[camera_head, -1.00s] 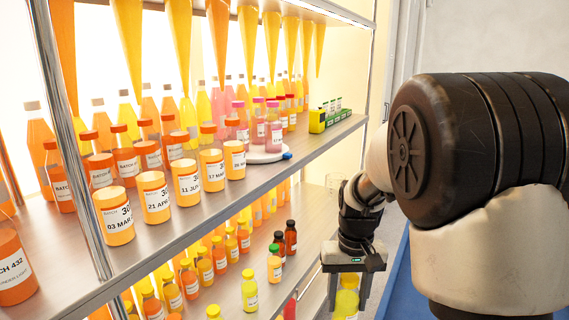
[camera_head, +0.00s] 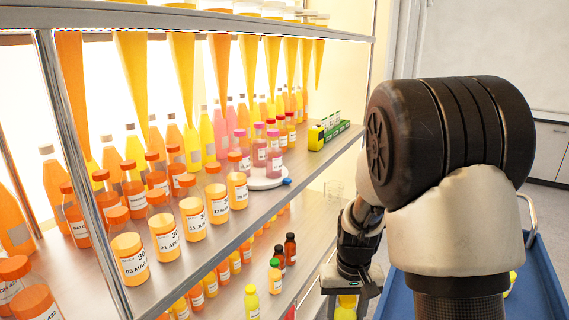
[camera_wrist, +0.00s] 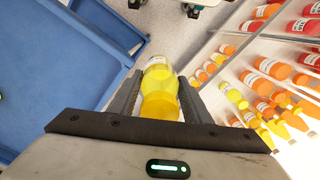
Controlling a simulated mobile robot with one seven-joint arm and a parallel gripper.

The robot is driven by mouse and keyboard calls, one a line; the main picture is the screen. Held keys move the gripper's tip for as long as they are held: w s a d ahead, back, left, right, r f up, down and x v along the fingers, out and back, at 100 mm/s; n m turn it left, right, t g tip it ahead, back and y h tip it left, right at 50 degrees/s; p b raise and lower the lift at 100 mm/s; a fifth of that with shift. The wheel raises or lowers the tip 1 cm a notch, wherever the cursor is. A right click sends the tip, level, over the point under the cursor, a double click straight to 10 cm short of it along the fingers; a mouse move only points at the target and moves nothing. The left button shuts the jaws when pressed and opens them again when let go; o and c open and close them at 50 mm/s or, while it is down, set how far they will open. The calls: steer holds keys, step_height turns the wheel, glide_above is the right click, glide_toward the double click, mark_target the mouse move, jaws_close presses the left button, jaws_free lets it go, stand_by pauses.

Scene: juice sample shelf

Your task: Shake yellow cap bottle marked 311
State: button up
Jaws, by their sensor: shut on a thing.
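My gripper (camera_wrist: 158,98) is shut on a yellow bottle (camera_wrist: 159,108), which sits between its two dark fingers in the wrist view. The bottle has a white label with print too small to read. In the head view my gripper (camera_head: 346,300) hangs low at the bottom, right of the shelf, and only part of the yellow bottle (camera_head: 346,308) shows below it. The bottle is held in free air beside the shelf.
The lower shelf (camera_head: 312,252) at left carries several bottles, including a green-capped one (camera_head: 275,276) and a yellow one (camera_head: 251,303). The upper shelf (camera_head: 330,152) holds jars and a white round plate (camera_head: 262,183). A blue cart (camera_head: 540,285) stands at right.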

steer(key=shift+w+d, duration=1.95)
steer(key=shift+w, duration=1.4)
steer(key=s+a, duration=0.1)
steer(key=s, duration=0.1)
steer(key=s+a, duration=0.2)
steer(key=s, duration=0.1)
steer(key=s+a, duration=0.1)
steer(key=s, duration=0.1)
steer(key=shift+s+a+r, duration=0.15)
steer(key=shift+s+r, duration=0.05)
steer(key=shift+w+d+f, duration=0.3)
steer(key=shift+w, duration=0.25)
steer(key=shift+s+a+r, duration=0.15)
steer(key=shift+s, duration=0.1)
steer(key=shift+w, duration=0.1)
